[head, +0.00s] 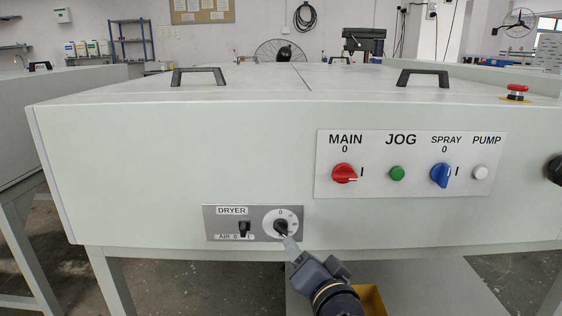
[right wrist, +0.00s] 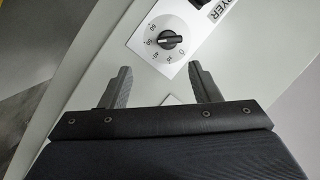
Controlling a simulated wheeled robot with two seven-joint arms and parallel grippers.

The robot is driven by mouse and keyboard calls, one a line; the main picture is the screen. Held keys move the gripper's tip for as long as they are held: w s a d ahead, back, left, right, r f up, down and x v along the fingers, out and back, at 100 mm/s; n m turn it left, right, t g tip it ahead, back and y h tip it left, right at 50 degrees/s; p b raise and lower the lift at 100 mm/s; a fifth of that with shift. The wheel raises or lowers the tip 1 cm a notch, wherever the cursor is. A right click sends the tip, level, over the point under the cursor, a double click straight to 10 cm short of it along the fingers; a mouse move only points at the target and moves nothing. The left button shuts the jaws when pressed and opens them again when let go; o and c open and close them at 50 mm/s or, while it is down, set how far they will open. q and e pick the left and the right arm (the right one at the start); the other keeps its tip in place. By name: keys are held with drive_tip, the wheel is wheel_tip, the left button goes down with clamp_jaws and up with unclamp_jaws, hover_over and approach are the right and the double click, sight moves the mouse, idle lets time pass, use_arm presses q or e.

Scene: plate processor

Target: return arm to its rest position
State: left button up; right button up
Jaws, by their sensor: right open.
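My right gripper (head: 289,239) reaches up from below to the dryer panel (head: 222,225) on the front of the white machine. Its tips overlap the lower edge of the black dryer dial (head: 280,226) in the head view. In the right wrist view my right gripper (right wrist: 160,72) is open with nothing between its fingers. The black knob of the dial (right wrist: 171,40) shows just beyond the gap between the fingertips, apart from them in the picture. My left gripper is not in view.
A larger panel (head: 411,188) to the right carries a red MAIN knob (head: 344,173), a green JOG button (head: 397,173), a blue SPRAY knob (head: 440,175) and a white PUMP button (head: 481,172). A red emergency button (head: 517,90) sits on top. Open floor shows below the machine.

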drive_tip(key=s+d+f+n+g, duration=0.2)
drive_tip(key=s+d+f+g, duration=0.3)
drive_tip(key=s+d+f, duration=0.45)
drive_tip(key=s+d+f+n+g, duration=0.2)
drive_tip(key=s+d+f+g, duration=0.4)
drive_tip(key=s, duration=0.7)
wheel_tip(320, 180, up, 36)
drive_tip(key=p, duration=3.4)
drive_tip(key=shift+d+t+h, duration=0.3)
drive_tip(key=shift+d+h, duration=0.05)
drive_tip(key=shift+h, duration=0.05)
drive_tip(key=shift+c, duration=0.3)
